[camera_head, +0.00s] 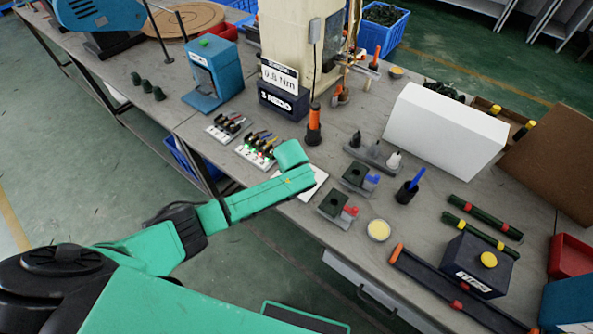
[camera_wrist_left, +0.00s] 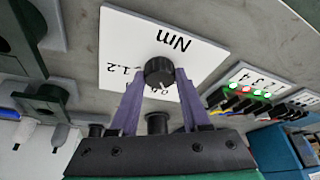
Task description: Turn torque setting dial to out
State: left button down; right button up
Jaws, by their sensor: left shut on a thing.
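The torque setting dial (camera_wrist_left: 158,70) is a small black knob on a white plate (camera_wrist_left: 200,52) printed "Nm" and "1.2", upside down in the left wrist view. Another number below the dial is partly covered. My left gripper (camera_wrist_left: 160,80) has its two purple fingers shut on the dial, one on each side. In the head view, the white plate (camera_head: 315,184) shows at the table's front edge, partly behind my green left arm, which hides the dial and fingertips. I cannot read the dial's pointer clearly. My right gripper is in neither view.
A socket strip with lit green lamps (camera_wrist_left: 240,86) lies close beside the plate. Grey fixtures with dark green blocks (camera_head: 334,206) stand to the right. An orange-handled tool (camera_head: 314,120) stands behind. A sign reading "0.8 Nm" (camera_head: 279,74) sits farther back.

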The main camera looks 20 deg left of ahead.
pick_arm(q)
jog(key=n+y, duration=0.1)
jog(key=n, duration=0.2)
jog(key=shift+d, duration=0.2)
jog(key=shift+w+n+g+y, duration=0.1)
jog(key=shift+n+g+y, duration=0.35)
jog(key=shift+n, duration=0.95)
jog(key=shift+r+y, duration=0.1)
jog(key=shift+y, duration=0.15)
jog(key=shift+c, duration=1.9)
grip_release()
jog(key=v, duration=1.4)
jog(key=shift+s+r, duration=0.2)
jog(key=shift+a, duration=0.1)
